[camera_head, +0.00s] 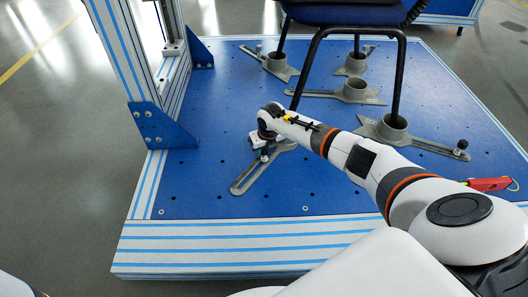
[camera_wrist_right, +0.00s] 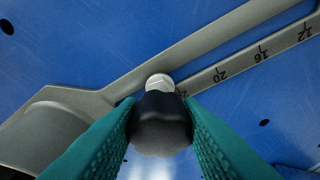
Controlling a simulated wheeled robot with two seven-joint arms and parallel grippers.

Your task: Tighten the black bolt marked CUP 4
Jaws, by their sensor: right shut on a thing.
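My right gripper (camera_head: 264,154) is low over the front-left slotted metal bracket (camera_head: 243,183) on the blue plate. In the right wrist view its two green fingers (camera_wrist_right: 160,132) are shut on a black bolt (camera_wrist_right: 160,128), one on each side of its dark rounded head. A pale metal hex end (camera_wrist_right: 160,82) shows just beyond the bolt, at the bracket's slot. The bracket (camera_wrist_right: 215,75) carries scale marks such as 20, 16 and 12. No CUP 4 label is readable. In the head view the gripper hides the bolt. My left gripper is not in view.
A chair with black legs (camera_head: 398,85) stands in metal cups (camera_head: 392,125) on the blue plate (camera_head: 200,190). Another bolt (camera_head: 462,145) stands on the right bracket. A blue-white frame post (camera_head: 125,60) rises at left. A red object (camera_head: 488,184) lies at the right. The front left is clear.

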